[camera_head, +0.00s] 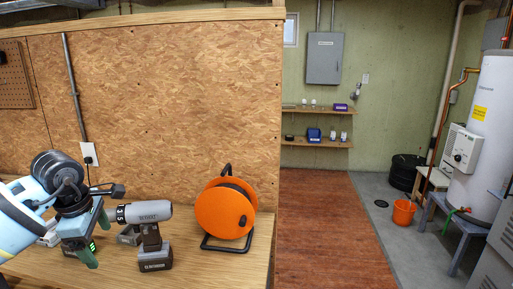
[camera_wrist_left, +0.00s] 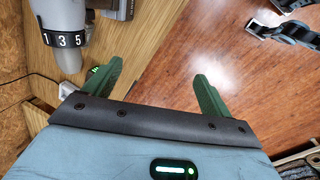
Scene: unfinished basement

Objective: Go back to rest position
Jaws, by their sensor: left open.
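My left gripper (camera_head: 96,240) is over the left part of the wooden workbench (camera_head: 205,272), with its green fingers apart and nothing between them. In the left wrist view the two green fingers (camera_wrist_left: 158,78) are spread, with reddish-brown wood surface visible between and beyond them. A grey cordless drill (camera_head: 148,213) stands upright on its battery just right of the gripper, apart from it as far as I can tell. The drill's numbered collar (camera_wrist_left: 64,39) shows at the upper left of the wrist view. My right gripper is not in the head view.
An orange cable reel (camera_head: 225,209) stands on the bench right of the drill. A chipboard wall (camera_head: 170,95) rises behind the bench. Open red-brown floor (camera_head: 325,230) lies to the right, with an orange bucket (camera_head: 403,212) and a water heater (camera_head: 488,130) farther off.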

